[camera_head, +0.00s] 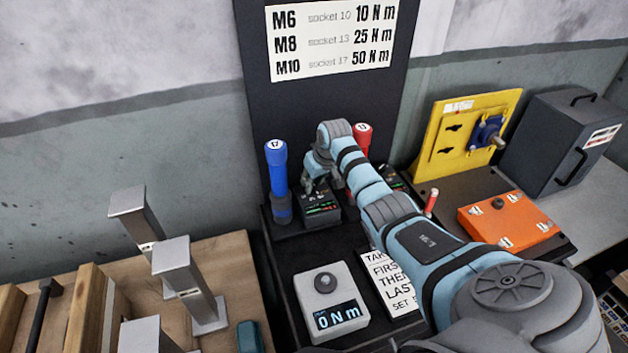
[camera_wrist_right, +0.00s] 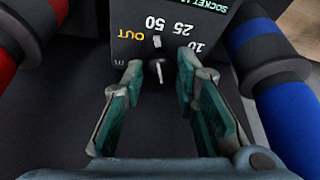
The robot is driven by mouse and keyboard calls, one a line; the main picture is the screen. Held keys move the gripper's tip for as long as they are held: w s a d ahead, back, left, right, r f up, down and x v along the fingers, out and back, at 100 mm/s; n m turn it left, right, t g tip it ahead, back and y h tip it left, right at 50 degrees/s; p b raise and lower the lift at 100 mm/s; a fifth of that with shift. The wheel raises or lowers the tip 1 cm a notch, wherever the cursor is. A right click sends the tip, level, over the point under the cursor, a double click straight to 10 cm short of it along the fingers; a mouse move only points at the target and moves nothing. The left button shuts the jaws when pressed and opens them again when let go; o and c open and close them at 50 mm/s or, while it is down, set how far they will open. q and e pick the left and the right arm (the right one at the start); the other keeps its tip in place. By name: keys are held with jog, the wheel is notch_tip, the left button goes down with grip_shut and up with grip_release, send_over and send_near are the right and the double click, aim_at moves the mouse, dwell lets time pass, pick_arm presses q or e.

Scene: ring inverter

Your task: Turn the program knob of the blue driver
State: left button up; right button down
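The blue driver (camera_head: 277,168), marked 17, stands upright on the black station; its body also shows at the right of the wrist view (camera_wrist_right: 285,105). Beside it is a dark control box (camera_head: 320,210) with a lit display. In the wrist view the box face shows upside-down, with OUT, 50, 25 and 10 printed around a dark program knob (camera_wrist_right: 159,73) with a white pointer line. My right gripper (camera_head: 310,183) is at the box. Its fingers (camera_wrist_right: 157,75) are open, one on each side of the knob; contact cannot be told. My left gripper is out of view.
The red driver (camera_head: 361,138), marked 13, stands behind my right arm and shows at the wrist view's left edge (camera_wrist_right: 18,35). A grey box reading 0 N m (camera_head: 318,285) sits in front. Metal posts (camera_head: 190,290) stand left; an orange block (camera_head: 505,222) lies right.

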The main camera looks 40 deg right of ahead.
jog(key=shift+n, duration=0.5)
jog(key=shift+n+y, duration=0.5)
jog(key=shift+n, duration=0.1)
jog(key=shift+d+f+n+b, duration=0.15)
jog(key=shift+n+b, duration=0.3)
jog(key=shift+n, duration=0.25)
jog(key=n+y+b, duration=0.1)
jog(key=n+b, duration=0.1)
jog(key=b, duration=0.1)
jog(key=shift+w+f+n+y, duration=0.1)
jog(key=shift+n+y, duration=0.2)
jog(key=shift+n, duration=0.1)
jog(key=shift+r+n+g+y+b, duration=0.2)
jog(key=shift+n+g+y+b, duration=0.15)
jog(key=shift+n+b, duration=0.65)
jog(key=c, duration=1.7)
grip_release()
jog(key=o, duration=0.5)
jog(key=shift+w, duration=0.1)
jog(key=shift+c, duration=0.2)
